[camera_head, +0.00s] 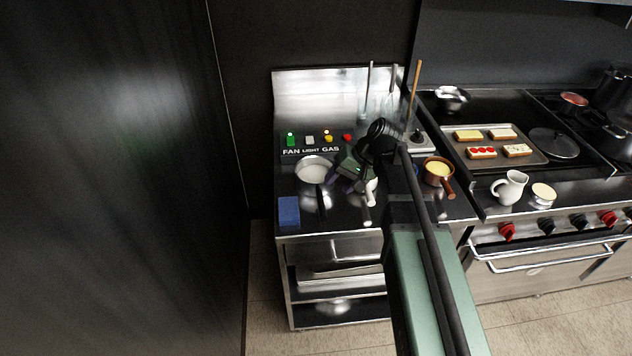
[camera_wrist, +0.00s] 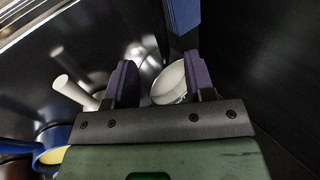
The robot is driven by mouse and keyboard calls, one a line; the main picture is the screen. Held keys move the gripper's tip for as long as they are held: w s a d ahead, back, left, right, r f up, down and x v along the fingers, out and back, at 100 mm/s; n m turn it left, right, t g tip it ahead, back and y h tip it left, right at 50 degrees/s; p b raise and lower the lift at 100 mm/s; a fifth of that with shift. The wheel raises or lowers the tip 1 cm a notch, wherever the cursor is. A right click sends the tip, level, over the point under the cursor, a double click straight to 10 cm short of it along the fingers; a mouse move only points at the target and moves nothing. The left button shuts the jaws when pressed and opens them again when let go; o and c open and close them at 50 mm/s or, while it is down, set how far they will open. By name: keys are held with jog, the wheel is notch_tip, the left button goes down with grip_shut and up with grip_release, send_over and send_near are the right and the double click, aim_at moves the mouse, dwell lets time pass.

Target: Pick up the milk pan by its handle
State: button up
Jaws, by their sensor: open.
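The milk pan (camera_head: 313,165) is a round steel pan, pale inside, on the left of the steel counter in the head view. In the wrist view its pale bowl (camera_wrist: 170,84) shows beyond and between my fingers, nearer the right one. My gripper (camera_head: 345,184) is just right of the pan in the head view. In the wrist view its two purple fingers (camera_wrist: 161,82) stand apart, with nothing clearly held between them. I cannot make out the pan's handle clearly; part of the pan is hidden by the right finger.
A blue block (camera_head: 289,211) lies at the counter's front left. A brown pan with yellow contents (camera_head: 431,171) stands farther right. Tall utensils rise behind my arm. A white jug (camera_head: 510,187) stands by the stove.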

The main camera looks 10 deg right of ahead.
aim_at(322, 198)
jog(key=b+x, duration=0.4)
jog(key=x, duration=0.1)
jog(key=shift+d+f, duration=0.2)
jog(key=shift+f, duration=0.1)
jog(key=shift+a+f+b, duration=0.2)
jog(key=shift+a+b, duration=0.1)
jog(key=shift+b, duration=0.1)
jog(key=shift+r, duration=0.1)
jog(key=b+x, duration=0.4)
jog(key=x, duration=0.1)
jog(key=shift+r, duration=0.1)
grip_shut()
